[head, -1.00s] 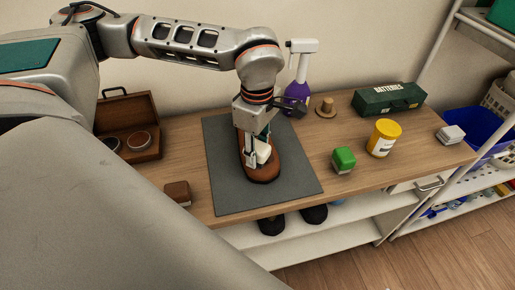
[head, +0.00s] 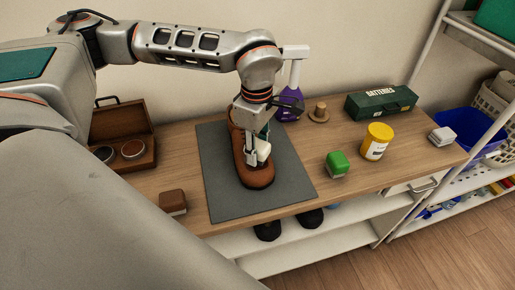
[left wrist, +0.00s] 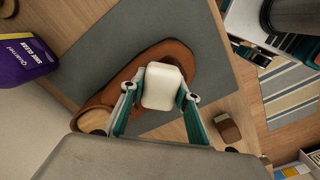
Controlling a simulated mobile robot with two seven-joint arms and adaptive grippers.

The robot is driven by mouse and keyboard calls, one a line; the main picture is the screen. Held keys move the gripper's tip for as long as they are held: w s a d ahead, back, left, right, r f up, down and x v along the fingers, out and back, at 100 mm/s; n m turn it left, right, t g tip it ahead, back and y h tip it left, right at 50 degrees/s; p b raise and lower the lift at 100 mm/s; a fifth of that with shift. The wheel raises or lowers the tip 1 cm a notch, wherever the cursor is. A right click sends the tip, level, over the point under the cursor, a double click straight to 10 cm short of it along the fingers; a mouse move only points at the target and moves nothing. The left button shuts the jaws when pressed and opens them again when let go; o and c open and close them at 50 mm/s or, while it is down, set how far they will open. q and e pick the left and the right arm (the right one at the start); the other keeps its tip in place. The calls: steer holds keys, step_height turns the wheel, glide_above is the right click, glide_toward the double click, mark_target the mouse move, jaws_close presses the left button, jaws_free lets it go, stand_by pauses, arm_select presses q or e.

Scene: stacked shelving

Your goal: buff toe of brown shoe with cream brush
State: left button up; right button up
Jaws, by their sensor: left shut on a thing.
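The brown shoe (head: 258,178) stands on a grey mat (head: 222,195), its toe towards the front of the table. My left gripper (head: 257,153) is over the shoe, behind the tip of its toe, pointing down. It is shut on the cream brush (head: 264,152). In the left wrist view the cream brush (left wrist: 162,86) sits between the two fingertips and covers part of the brown shoe (left wrist: 178,54). The brush's underside is hidden, so I cannot tell whether it touches the leather. My right gripper is not in view.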

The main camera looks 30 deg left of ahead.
mark_target(251, 167)
arm_select(q)
steer(key=shift+s+a, duration=0.15)
steer(key=shift+s, duration=0.65)
steer(key=shift+s+d+f, duration=0.1)
steer(key=shift+s+d, duration=0.1)
steer(key=shift+s, duration=0.55)
steer(key=shift+r+p, duration=1.15)
steer(key=shift+r, duration=0.45)
